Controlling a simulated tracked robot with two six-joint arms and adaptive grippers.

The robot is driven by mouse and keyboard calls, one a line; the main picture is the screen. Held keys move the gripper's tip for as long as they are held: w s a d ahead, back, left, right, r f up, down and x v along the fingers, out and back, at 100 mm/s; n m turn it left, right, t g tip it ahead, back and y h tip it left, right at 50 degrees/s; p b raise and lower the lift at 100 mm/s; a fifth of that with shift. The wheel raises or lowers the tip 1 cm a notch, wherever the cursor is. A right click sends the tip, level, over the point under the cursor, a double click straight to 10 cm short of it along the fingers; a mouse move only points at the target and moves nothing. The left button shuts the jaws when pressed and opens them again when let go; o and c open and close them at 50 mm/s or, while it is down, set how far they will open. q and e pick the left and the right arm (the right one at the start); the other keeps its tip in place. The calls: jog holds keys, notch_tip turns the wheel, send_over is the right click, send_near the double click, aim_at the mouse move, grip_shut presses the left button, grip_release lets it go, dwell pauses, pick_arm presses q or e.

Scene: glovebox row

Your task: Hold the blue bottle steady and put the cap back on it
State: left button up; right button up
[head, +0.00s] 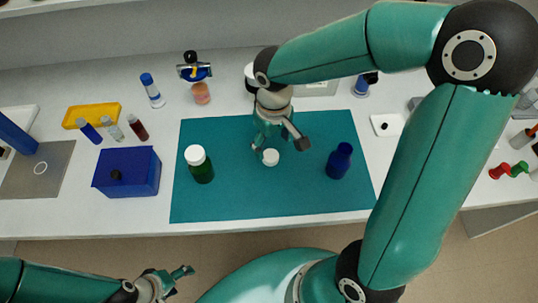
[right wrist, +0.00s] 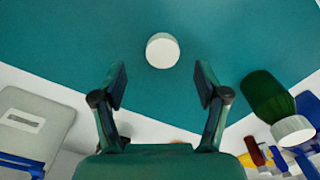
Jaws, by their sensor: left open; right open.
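The blue bottle (head: 340,161) stands uncapped on the right part of the teal mat (head: 240,205). A white cap (head: 270,157) lies on the mat left of the bottle; it also shows in the right wrist view (right wrist: 163,50). My right gripper (head: 282,143) is open above the cap. In the right wrist view its two fingers (right wrist: 162,85) are spread, with the cap just beyond the tips and nothing between them. My left gripper (head: 182,279) is open and empty, off the front edge of the table, far from the bottle.
A green bottle with a white cap (head: 202,168) stands on the mat's left. A blue box (head: 127,173), small vials and a yellow tray (head: 91,115) lie further left. A white tile (head: 387,125) lies right of the mat. The mat's front is clear.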

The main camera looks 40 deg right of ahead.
aim_at(270, 155)
jog(key=f, duration=0.5)
jog(key=shift+w+a, duration=0.15)
jog(key=shift+w, duration=0.1)
jog(key=shift+c, duration=0.2)
jog(key=c, duration=0.8)
